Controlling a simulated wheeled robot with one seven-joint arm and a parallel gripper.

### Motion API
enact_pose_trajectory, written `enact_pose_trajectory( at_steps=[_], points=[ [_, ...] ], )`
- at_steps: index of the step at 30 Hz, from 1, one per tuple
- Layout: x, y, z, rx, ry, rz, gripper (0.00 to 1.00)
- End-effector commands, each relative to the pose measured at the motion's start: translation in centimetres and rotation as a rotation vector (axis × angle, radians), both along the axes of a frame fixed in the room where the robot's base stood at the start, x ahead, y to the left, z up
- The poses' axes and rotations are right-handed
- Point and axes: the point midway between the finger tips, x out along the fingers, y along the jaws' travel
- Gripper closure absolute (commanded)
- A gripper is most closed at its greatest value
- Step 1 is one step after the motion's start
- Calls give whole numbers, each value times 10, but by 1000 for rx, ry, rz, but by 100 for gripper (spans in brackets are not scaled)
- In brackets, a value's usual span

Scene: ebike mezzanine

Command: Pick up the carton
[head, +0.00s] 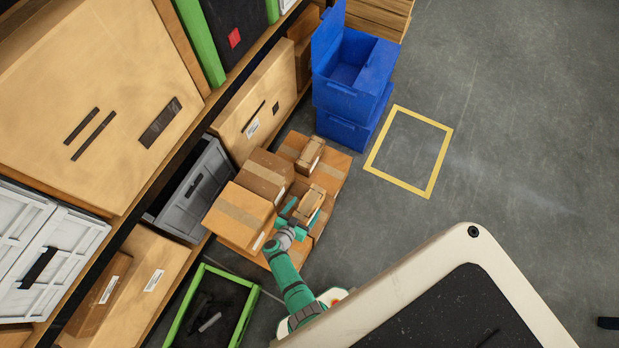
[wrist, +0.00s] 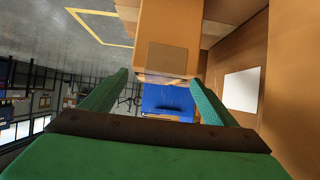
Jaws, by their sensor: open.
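A small brown carton (head: 313,198) with a lighter tape strip sits on top of a pile of larger boxes. My gripper (head: 301,211) is at its near end, low over the pile. In the wrist view the carton's end face (wrist: 168,60) lies straight ahead, between the lines of my two green fingers. My gripper (wrist: 158,78) is open, with one finger toward each side of the carton. I cannot tell whether the fingers touch it. A second small carton (head: 310,154) lies farther back on the pile.
Larger cartons (head: 238,215) crowd the left of my gripper, beside the shelf rack. Stacked blue bins (head: 352,85) stand behind the pile. A green-edged black crate (head: 213,305) is at the near left. Open floor with a yellow square (head: 433,180) lies to the right.

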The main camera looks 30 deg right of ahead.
Motion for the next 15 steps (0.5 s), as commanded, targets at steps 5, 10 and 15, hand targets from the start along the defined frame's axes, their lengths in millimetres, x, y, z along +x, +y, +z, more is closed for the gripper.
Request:
enact_pose_trajectory(
  at_steps=[5,10,15],
  points=[
    [9,-24,-9,0,0,-2,20],
    [14,-33,-15,-1,2,-1,20],
    [16,-35,-17,0,0,1,20]
  ],
)
